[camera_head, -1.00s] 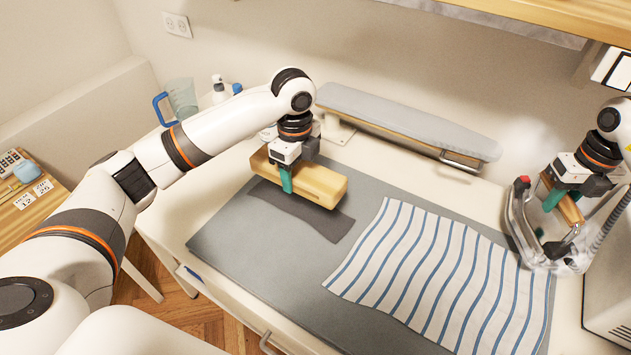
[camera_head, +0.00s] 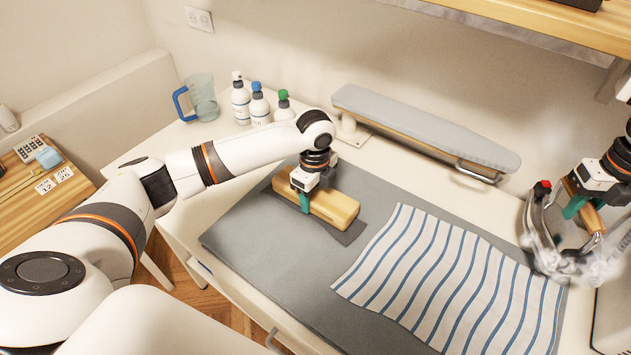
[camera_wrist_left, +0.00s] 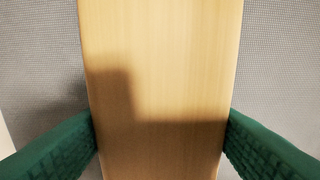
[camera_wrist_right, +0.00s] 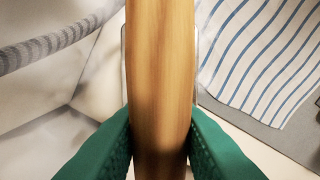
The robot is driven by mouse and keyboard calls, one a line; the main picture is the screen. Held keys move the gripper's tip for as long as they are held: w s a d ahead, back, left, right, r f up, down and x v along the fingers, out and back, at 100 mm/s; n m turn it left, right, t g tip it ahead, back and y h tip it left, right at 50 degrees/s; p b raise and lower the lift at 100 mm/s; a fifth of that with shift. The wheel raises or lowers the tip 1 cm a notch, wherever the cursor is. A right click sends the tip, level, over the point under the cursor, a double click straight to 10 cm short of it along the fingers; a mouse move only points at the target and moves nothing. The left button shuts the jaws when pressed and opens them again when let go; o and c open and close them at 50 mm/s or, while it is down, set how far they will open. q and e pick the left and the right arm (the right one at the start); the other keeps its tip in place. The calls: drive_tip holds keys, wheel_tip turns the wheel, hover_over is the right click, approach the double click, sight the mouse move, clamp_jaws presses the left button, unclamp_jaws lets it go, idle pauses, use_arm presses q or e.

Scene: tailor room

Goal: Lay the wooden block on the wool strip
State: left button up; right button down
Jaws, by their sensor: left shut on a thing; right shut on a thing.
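The wooden block (camera_head: 333,207) lies along the dark grey wool strip (camera_head: 346,236), over it; a bit of the strip shows at the block's right end and front. Whether they touch fully is hard to tell. My left gripper (camera_head: 305,203) is shut on the block, and the left wrist view shows the block (camera_wrist_left: 160,70) between the green fingers. My right gripper (camera_head: 572,208) is shut on the wooden handle of a steam iron (camera_head: 560,245). The handle (camera_wrist_right: 160,60) fills the middle of the right wrist view.
A striped cloth (camera_head: 455,275) lies on the grey mat (camera_head: 262,250) right of the block. A small ironing board (camera_head: 425,125) stands behind. Bottles (camera_head: 260,105) and a blue-handled jug (camera_head: 202,97) stand at the back left. Pale vapour surrounds the iron.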

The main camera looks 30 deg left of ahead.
use_arm(q)
drive_tip(key=shift+f, duration=0.6)
use_arm(e)
drive_tip(key=shift+r, duration=0.4)
use_arm(q)
drive_tip(key=shift+f, duration=0.15)
